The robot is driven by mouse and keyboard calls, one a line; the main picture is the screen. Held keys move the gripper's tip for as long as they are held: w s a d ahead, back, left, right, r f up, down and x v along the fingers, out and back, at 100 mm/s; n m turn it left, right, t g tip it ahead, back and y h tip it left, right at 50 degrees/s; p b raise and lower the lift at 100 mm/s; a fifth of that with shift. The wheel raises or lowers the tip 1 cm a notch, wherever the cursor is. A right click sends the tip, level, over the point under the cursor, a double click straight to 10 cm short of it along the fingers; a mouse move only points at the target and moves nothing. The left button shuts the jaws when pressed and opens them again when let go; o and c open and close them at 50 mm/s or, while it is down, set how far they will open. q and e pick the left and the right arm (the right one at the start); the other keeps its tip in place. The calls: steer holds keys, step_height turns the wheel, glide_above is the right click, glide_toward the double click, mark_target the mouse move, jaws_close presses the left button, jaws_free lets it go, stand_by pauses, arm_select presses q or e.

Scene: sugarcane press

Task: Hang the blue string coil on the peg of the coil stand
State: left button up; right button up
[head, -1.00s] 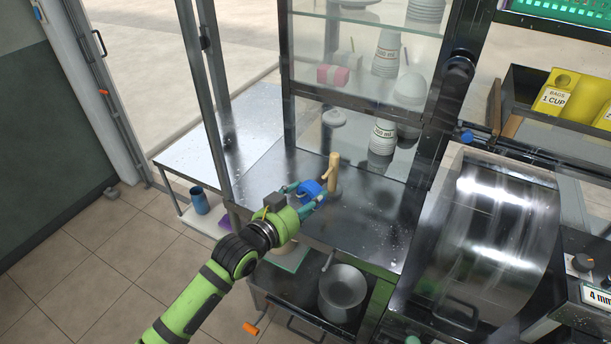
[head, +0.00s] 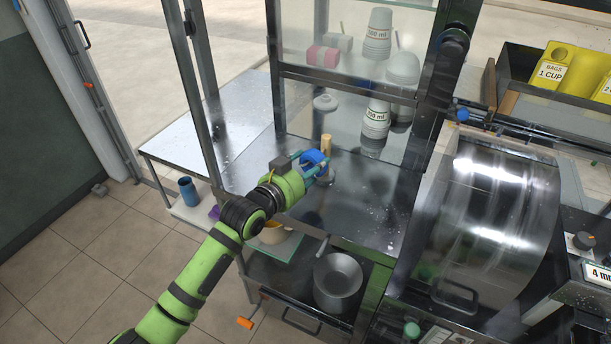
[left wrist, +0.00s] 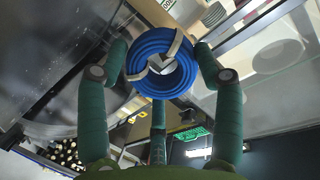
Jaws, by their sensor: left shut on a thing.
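The blue string coil (head: 314,157) is held in the fingers of my left gripper (head: 312,168). In the left wrist view the coil (left wrist: 160,62) is a round ring with light ties, between the green fingers (left wrist: 160,80). The coil stand (head: 326,144) is a light wooden post on the steel counter, directly behind the coil in the head view. The coil and gripper cover most of the post, and its peg is hidden. I cannot tell whether the coil touches the peg. My right gripper is not in view.
Cup stacks (head: 376,118) stand behind the glass at the back of the steel counter (head: 365,205). A metal frame post (head: 196,90) rises left of my arm. A metal pot (head: 338,280) sits on the lower shelf. The counter right of the stand is clear.

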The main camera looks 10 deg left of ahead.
arm_select(q)
steer(key=shift+b+x, duration=1.25)
steer(key=shift+x, duration=0.35)
steer(key=shift+w+f, duration=0.25)
steer(key=shift+w, duration=0.35)
steer(key=o, duration=1.1)
steer(key=shift+o, duration=0.2)
steer(key=shift+s+a, duration=0.1)
